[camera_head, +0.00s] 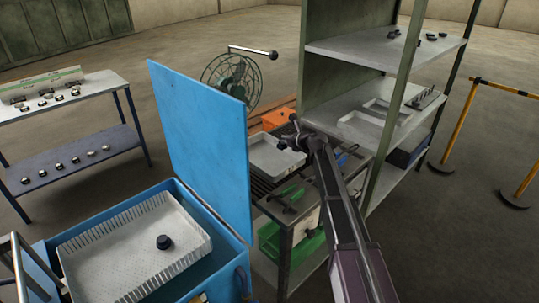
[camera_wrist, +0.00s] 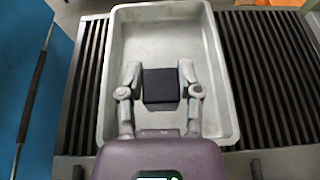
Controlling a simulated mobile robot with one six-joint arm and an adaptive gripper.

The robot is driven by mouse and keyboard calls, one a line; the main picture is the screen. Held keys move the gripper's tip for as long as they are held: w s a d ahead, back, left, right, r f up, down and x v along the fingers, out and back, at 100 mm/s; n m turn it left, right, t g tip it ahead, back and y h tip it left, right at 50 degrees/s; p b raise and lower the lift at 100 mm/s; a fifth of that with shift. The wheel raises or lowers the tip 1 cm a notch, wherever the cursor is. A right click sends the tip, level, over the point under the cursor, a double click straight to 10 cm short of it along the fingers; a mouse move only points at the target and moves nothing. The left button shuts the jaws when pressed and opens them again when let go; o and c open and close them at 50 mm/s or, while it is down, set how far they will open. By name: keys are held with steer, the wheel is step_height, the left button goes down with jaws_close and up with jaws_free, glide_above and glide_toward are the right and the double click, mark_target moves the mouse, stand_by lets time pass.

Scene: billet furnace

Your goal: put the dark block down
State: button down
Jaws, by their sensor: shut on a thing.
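In the wrist view my gripper (camera_wrist: 161,88) is shut on the dark block (camera_wrist: 161,86), one finger at each side. The block is a small, near-black square seen from above. It is over a light grey tray (camera_wrist: 224,100), and I cannot tell whether it touches the tray floor. In the head view my gripper (camera_head: 295,138) is at the grey tray (camera_head: 270,165) on the slatted table. The block itself cannot be made out there.
A blue box (camera_head: 200,140) with raised lid stands left of the table, holding a white tray (camera_head: 85,245) with a dark round piece (camera_head: 164,242). A shelf rack (camera_head: 385,55) stands close on the right. A fan (camera_head: 230,78) is behind. The grey tray looks otherwise empty.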

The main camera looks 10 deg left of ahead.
steer(key=shift+w+d+r, duration=0.1)
steer(key=shift+d, duration=0.1)
steer(key=b, duration=0.6)
glide_above(282, 167)
step_height(282, 167, down, 6)
steer(key=shift+a+f, duration=0.1)
steer(key=shift+f, duration=0.1)
stand_by(0.4)
steer(key=shift+f+b, duration=1.85)
steer(key=shift+b, duration=0.2)
steer(key=shift+f, duration=0.15)
steer(key=shift+c, duration=1.5)
jaws_free()
